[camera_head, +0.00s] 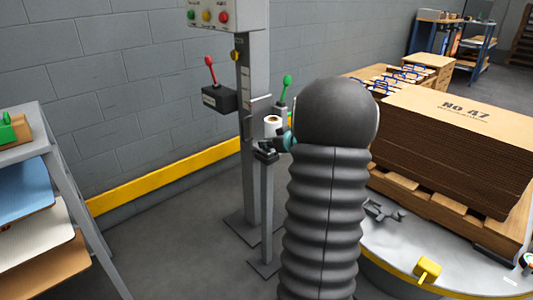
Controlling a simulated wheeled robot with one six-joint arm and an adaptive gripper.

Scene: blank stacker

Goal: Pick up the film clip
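A dark grey, clip-like piece (383,210) lies on the round grey turntable (405,240), beside the pallet. It looks like the film clip, but I cannot be sure at this size. My arm, with a ribbed dark sleeve and a round dark joint, fills the middle of the view. What seems to be my gripper (266,151) shows as small dark parts left of that joint, by the top of a thin post. It is well away from the clip-like piece, up and to the left. Its fingers are too small and covered to read.
A pallet with a tall cardboard stack (450,150) stands on the turntable. A yellow block (427,269) lies near the turntable's front edge. A grey control column (257,130) and a white roll (272,125) stand behind my arm. A shelf rack (65,180) is at left.

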